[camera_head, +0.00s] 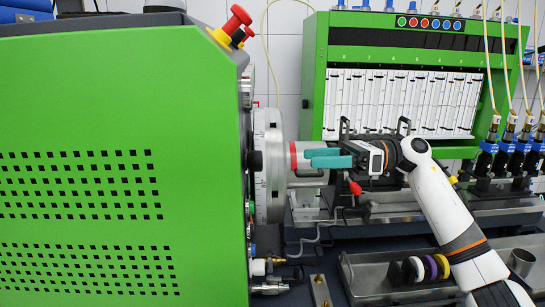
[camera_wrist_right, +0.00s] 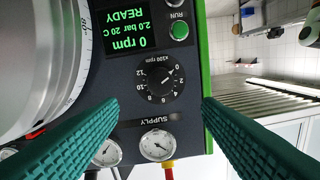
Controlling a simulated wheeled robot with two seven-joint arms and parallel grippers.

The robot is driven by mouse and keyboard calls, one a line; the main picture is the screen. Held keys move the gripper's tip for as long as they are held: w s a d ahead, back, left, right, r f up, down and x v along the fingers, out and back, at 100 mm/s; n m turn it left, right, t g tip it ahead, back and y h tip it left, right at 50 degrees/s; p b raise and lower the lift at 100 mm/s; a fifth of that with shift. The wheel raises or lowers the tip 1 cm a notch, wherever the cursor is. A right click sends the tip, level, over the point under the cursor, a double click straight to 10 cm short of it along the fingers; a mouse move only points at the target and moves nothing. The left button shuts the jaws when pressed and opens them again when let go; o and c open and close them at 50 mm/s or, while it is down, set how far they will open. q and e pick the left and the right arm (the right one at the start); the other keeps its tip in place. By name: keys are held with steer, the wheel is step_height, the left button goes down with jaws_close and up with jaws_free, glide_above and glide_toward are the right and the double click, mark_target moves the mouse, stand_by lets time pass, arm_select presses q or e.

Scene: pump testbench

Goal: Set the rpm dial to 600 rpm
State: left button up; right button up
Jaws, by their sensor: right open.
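The rpm dial (camera_wrist_right: 165,83) is a black round knob in the right wrist view, ringed by a scale from 0 to 12 marked x100 rpm. Its pointer appears to be towards 0. The green display (camera_wrist_right: 131,32) beside it reads 0 rpm, READY, 2.0 bar and 20 C. My right gripper (camera_wrist_right: 160,106) is open, with its teal fingers apart on either side of the dial and nothing between them. In the head view my right gripper (camera_head: 308,157) points left at the bench's side; the dial is hidden there. My left gripper is not in view.
A green RUN button (camera_wrist_right: 180,30) is near the display. Two gauges sit below the dial, one the supply gauge (camera_wrist_right: 157,145). A large graduated wheel (camera_head: 268,165) stands beside the green cabinet (camera_head: 100,130). A red emergency stop (camera_head: 236,20) is on top. A metal tray (camera_head: 375,285) holds several rings.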

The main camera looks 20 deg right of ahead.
mark_target(254, 161)
steer(key=p+x, duration=0.2)
steer(key=x, duration=0.8)
steer(key=shift+d, duration=0.1)
steer(key=c, duration=1)
steer(key=shift+p, duration=0.35)
